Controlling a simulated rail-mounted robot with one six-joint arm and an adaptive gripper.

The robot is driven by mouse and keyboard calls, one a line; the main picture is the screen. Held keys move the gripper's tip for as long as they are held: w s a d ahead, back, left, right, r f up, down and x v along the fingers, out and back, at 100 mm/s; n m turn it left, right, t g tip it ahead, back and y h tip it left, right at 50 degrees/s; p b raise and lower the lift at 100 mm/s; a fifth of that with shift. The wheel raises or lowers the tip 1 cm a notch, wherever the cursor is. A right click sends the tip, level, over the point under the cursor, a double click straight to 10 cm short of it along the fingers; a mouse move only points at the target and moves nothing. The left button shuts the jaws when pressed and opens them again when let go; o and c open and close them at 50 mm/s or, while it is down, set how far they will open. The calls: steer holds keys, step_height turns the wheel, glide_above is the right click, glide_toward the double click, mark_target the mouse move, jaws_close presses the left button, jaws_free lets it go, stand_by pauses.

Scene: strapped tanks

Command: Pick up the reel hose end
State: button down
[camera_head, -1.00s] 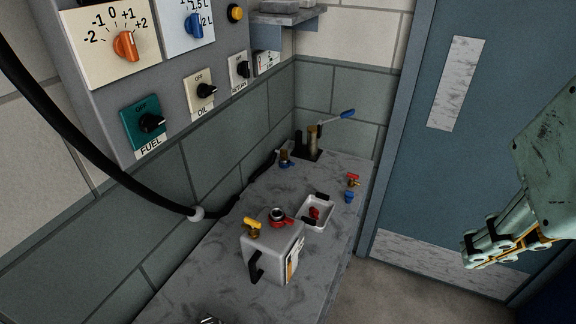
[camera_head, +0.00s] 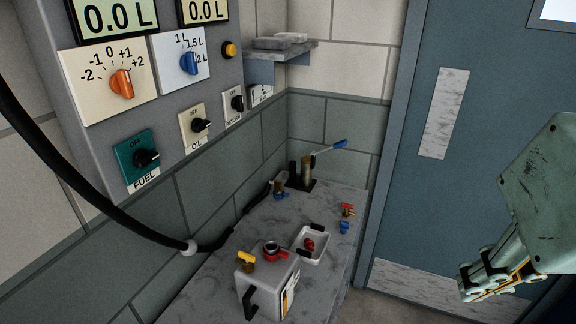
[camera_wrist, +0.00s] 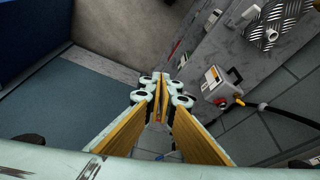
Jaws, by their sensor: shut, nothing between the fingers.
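A black hose (camera_head: 100,209) hangs from the upper left, passes a white ball (camera_head: 188,249) at the wall and runs along the bench. The hose also shows in the wrist view (camera_wrist: 284,112). My gripper (camera_head: 467,286) is shut and empty at the right, in front of the door and well apart from the hose. Its closed fingers show in the wrist view (camera_wrist: 162,88).
A grey bench (camera_head: 207,289) holds a white tank (camera_head: 268,285) with red and yellow fittings, a white tray (camera_head: 311,246), small red and blue valves (camera_head: 345,219) and a blue-handled lever (camera_head: 325,153). A dial panel (camera_head: 165,110) and a shelf (camera_head: 283,48) overhang it. A blue door (camera_head: 405,240) stands right.

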steer(key=c, duration=3.4)
jaws_free()
steer(key=shift+c, duration=0.2)
steer(key=o, duration=0.8)
steer(key=shift+w, duration=0.1)
